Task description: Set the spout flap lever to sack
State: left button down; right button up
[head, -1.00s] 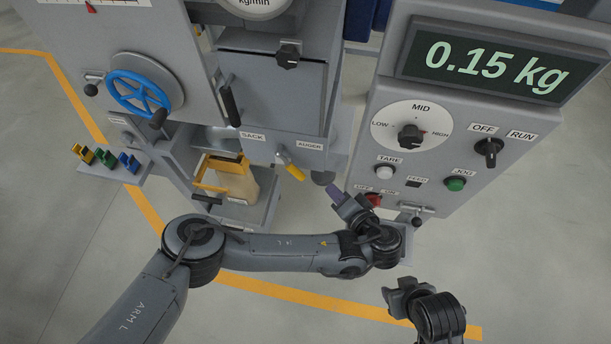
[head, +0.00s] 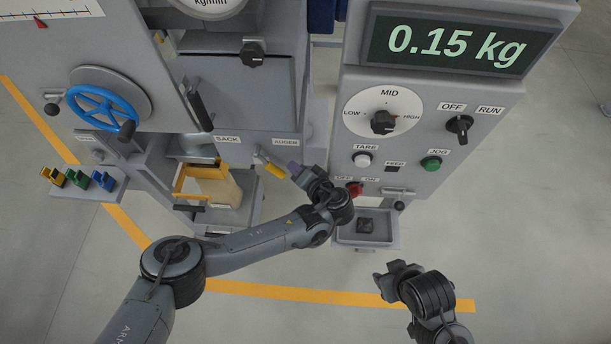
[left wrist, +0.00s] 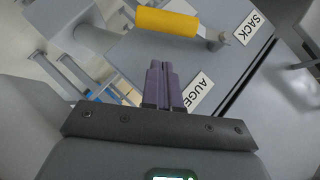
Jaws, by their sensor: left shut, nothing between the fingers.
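The spout flap lever (head: 271,166) has a yellow grip. It points down and right from its pivot, between the SACK label (head: 228,139) and the AUGER label (head: 286,142), with its free end on the AUGER side. My left gripper (head: 292,168) is shut and empty just right of the grip. In the left wrist view, the purple fingertips (left wrist: 164,82) lie together below the yellow grip (left wrist: 168,22), with a gap showing between them. My right gripper (head: 384,282) is low in the head view, away from the lever; its finger opening is unclear.
A control panel (head: 440,205) with knobs and a red switch (head: 354,188) stands right of my left gripper. A tray (head: 352,239) with a dark block sits below it. A tan sack (head: 217,189) in a yellow frame stands left of the lever. A blue handwheel (head: 101,108) is farther left.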

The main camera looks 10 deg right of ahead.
pick_arm(q)
jog(key=shift+w+a+f, duration=0.1)
jog(key=shift+a+f, duration=0.45)
jog(key=shift+a, duration=0.25)
jog(key=shift+w+a+f, duration=0.1)
jog(key=shift+a+f, duration=0.45)
jog(key=shift+a, duration=0.2)
jog(key=shift+w, duration=0.1)
